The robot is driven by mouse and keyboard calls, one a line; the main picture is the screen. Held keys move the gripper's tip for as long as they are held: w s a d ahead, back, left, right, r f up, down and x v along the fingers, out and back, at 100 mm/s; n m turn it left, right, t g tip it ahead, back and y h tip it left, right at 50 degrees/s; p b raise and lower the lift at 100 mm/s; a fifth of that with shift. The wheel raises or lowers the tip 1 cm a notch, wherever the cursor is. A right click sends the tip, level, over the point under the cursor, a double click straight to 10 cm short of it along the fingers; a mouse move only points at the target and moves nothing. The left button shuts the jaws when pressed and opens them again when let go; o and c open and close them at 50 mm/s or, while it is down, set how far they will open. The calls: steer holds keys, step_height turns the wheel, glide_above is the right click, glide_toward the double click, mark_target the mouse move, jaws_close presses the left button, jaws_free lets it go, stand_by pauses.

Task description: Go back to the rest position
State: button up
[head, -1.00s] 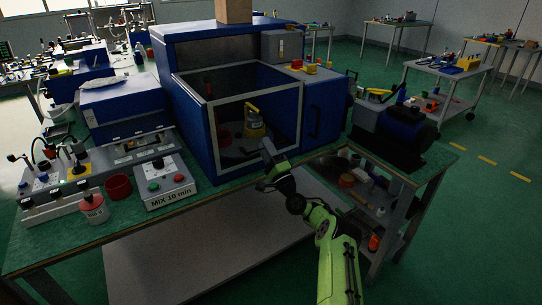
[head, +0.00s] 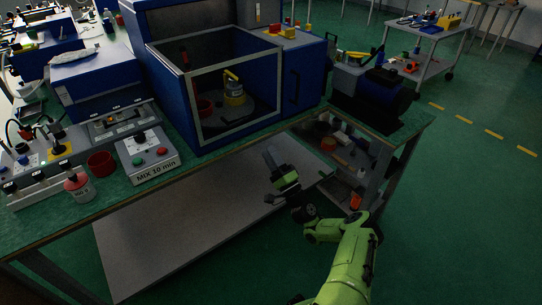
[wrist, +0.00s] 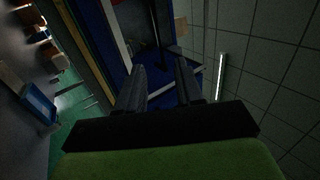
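My gripper (head: 268,157) is at the end of my green arm, in front of the bench's front edge and below the blue press cabinet. In the wrist view my gripper (wrist: 160,80) shows two dark fingers standing apart with nothing between them. The blue cabinet (head: 184,105) has a pale-framed front window. Inside it stands a yellow-handled container (head: 234,92) with a pale body. The gripper is apart from the cabinet and the bench.
The green bench (head: 50,221) holds a control box (head: 151,158) marked "MIX 10 min", a red cup (head: 101,164) and a labelled bottle (head: 78,187). A lower shelf (head: 160,230) lies under the bench. Open green floor (head: 460,220) is at the right.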

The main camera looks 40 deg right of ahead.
steer(key=w+a+r+n+g+y, duration=0.4)
steer(key=a+n+y, duration=0.4)
steer(key=a+y, duration=0.15)
steer(key=s+a+r+n+g, duration=0.2)
steer(key=s+a+n+g, duration=0.2)
steer(key=a+n+g, duration=0.5)
steer(key=s+a+r+n+g, duration=0.1)
steer(key=s+a+n+g, duration=0.35)
steer(key=a, duration=0.85)
steer(key=s+d+r+m+h, duration=0.1)
steer(key=s+d+r+h, duration=0.15)
steer(key=s, duration=0.65)
steer(key=s+d+r+m+g+h, duration=0.15)
steer(key=s+r+h, duration=0.25)
steer(key=s, duration=0.6)
steer(key=s+d+r+m+h, duration=0.1)
steer(key=s+d+r+h, duration=0.25)
steer(key=s, duration=0.55)
step_height(320, 180, up, 15)
steer(key=p, duration=1.5)
steer(key=shift+w+a, duration=0.2)
steer(key=shift+a, duration=0.25)
